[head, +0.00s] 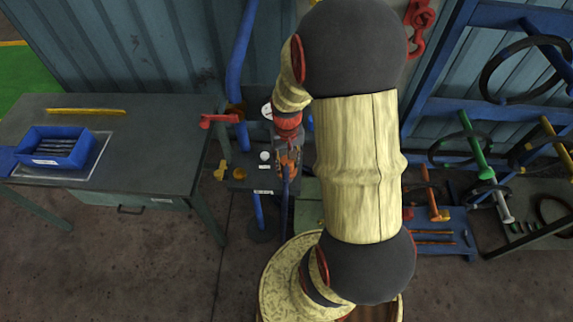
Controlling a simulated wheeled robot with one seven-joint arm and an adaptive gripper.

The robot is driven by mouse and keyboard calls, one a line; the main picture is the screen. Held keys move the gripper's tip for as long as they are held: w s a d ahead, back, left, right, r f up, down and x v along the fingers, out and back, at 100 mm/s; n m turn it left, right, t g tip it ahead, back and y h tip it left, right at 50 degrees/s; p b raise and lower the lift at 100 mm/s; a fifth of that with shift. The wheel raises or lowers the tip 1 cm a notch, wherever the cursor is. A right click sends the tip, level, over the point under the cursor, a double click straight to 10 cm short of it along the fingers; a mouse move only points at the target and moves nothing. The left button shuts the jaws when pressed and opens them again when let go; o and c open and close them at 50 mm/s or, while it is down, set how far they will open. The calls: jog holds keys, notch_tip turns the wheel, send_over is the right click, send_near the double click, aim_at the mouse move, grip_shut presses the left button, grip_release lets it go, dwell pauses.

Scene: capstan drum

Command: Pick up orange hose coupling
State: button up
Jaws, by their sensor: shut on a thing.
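My gripper (289,165) points down in the head view, just left of my arm's pale link, at a small dark stand beside a blue pipe. It is shut on a small orange piece (284,160), which looks like the orange hose coupling. The fingers and wrist cover much of it, so its full shape is hidden. I cannot tell whether it still touches the stand.
A workbench (150,150) with a blue bin (55,147) is left. Racks with hoses (520,65) are right.

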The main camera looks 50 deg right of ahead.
aim_at(290, 166)
jog(key=s+a+r, duration=0.1)
jog(key=r, duration=0.1)
jog(key=s+a+r, duration=0.2)
jog(key=s+r, duration=0.1)
jog(key=shift+r+p, duration=0.35)
jog(key=s+a+r, duration=0.3)
jog(key=s+a, duration=0.2)
jog(key=s, duration=0.1)
jog(key=shift+s+p, duration=0.3)
jog(key=shift+s, duration=0.05)
jog(key=shift+r, duration=0.1)
